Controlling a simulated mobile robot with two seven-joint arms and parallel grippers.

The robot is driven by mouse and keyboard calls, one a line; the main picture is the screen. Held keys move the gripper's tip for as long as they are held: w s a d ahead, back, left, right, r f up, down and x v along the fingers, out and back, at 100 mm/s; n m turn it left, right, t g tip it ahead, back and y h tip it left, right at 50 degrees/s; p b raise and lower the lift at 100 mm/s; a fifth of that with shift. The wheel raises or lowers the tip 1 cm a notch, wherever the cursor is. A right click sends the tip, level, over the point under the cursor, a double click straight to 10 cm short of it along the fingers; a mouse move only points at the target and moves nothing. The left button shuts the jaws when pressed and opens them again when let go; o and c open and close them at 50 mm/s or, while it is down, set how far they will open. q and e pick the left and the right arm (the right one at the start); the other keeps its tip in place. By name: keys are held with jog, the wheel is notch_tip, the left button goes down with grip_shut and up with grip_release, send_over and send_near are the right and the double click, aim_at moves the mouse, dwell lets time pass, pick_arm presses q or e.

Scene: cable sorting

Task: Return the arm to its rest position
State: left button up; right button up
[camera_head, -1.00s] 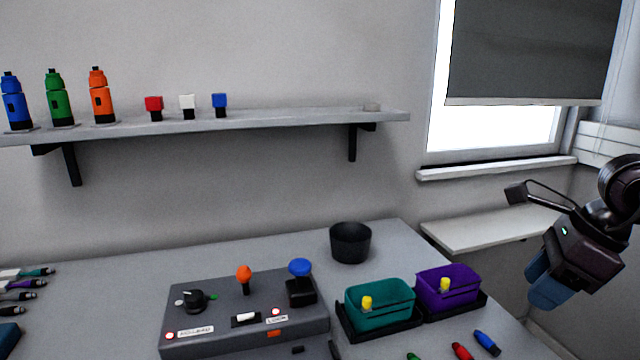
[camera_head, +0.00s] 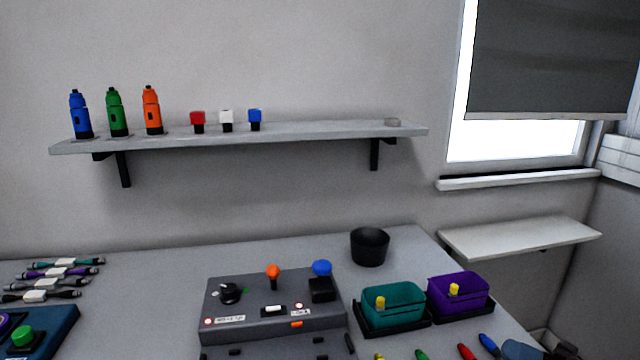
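My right gripper (camera_head: 522,350) shows only as a blue fingertip part at the bottom right edge, with a bit of dark arm beside it. The rest is cut off, so I cannot tell whether it is open or shut. It is low, near the table's right front edge and right of the colored pens. My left gripper is not in view.
The table holds a grey control box (camera_head: 270,312), a black cup (camera_head: 369,246), a teal bin (camera_head: 393,306), a purple bin (camera_head: 460,293), several cables (camera_head: 60,272) and pens (camera_head: 466,351). A wall shelf (camera_head: 300,134) holds bottles and small blocks. A white side shelf (camera_head: 520,238) is empty.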

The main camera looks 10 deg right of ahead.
jog(key=s+d+f+m+t+h+p, duration=0.2)
jog(key=s+f+m+t+h, duration=0.25)
jog(key=f+m+h, duration=1.15)
jog(key=s+a+f+m+g+y+p, duration=0.1)
jog(key=s+a+f+m+g, duration=0.5)
jog(key=s+m, duration=0.4)
notch_tip(320, 180, down, 2)
jog(key=shift+s+a+f+m+g+y, duration=0.2)
jog(key=shift+a+m+g+y, duration=0.1)
jog(key=shift+m+g, duration=0.25)
jog(key=shift+w, duration=0.1)
